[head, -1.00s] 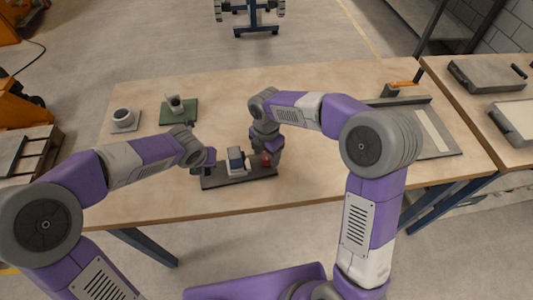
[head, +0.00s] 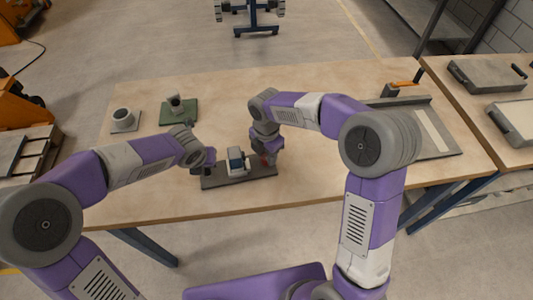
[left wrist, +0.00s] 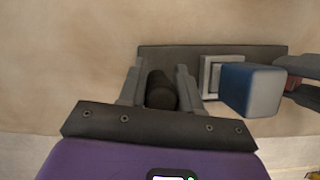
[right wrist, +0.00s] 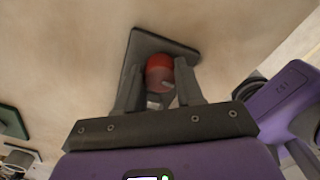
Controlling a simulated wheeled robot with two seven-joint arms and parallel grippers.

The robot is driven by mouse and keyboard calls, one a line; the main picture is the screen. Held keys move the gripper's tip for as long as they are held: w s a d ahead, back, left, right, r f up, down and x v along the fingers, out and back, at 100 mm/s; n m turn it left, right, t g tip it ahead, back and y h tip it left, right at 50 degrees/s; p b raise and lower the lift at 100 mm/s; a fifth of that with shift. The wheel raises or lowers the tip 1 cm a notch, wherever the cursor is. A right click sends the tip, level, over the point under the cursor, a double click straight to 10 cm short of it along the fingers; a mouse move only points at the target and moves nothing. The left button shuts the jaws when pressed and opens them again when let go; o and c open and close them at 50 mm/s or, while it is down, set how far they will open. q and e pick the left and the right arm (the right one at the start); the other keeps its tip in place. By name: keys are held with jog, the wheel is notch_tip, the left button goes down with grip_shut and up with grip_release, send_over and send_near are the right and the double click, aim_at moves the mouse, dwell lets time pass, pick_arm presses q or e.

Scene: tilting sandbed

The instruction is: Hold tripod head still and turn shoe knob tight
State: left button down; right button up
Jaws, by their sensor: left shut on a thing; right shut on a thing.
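The tripod head is a small block with blue and pale grey faces (head: 236,161) on a dark base plate (head: 240,179). In the left wrist view, the blue and grey block (left wrist: 252,90) stands beside a pale square frame. My left gripper (head: 204,166) is shut on a dark cylinder (left wrist: 160,91) at the plate's left end. My right gripper (head: 266,158) is shut on a red knob (right wrist: 159,73) at the plate's right end, pointing down. In the head view the right gripper mostly hides the knob. Its fingers also show at the right edge of the left wrist view.
A white cup-like part on a grey pad (head: 124,122) and a part on a green pad (head: 180,114) stand at the back left of the table. A grey flat board with an orange piece (head: 402,87) lies at the right. The table's middle back is clear.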

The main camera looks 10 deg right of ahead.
jog(key=m, duration=1.1)
jog(key=shift+m, duration=0.3)
jog(key=m, duration=0.4)
jog(key=shift+s+m, duration=0.1)
jog(key=shift+m, duration=0.2)
jog(key=m, duration=0.6)
jog(key=shift+a, duration=0.1)
jog(key=m, duration=0.7)
jog(key=o, duration=1.1)
jog(key=shift+c, duration=0.2)
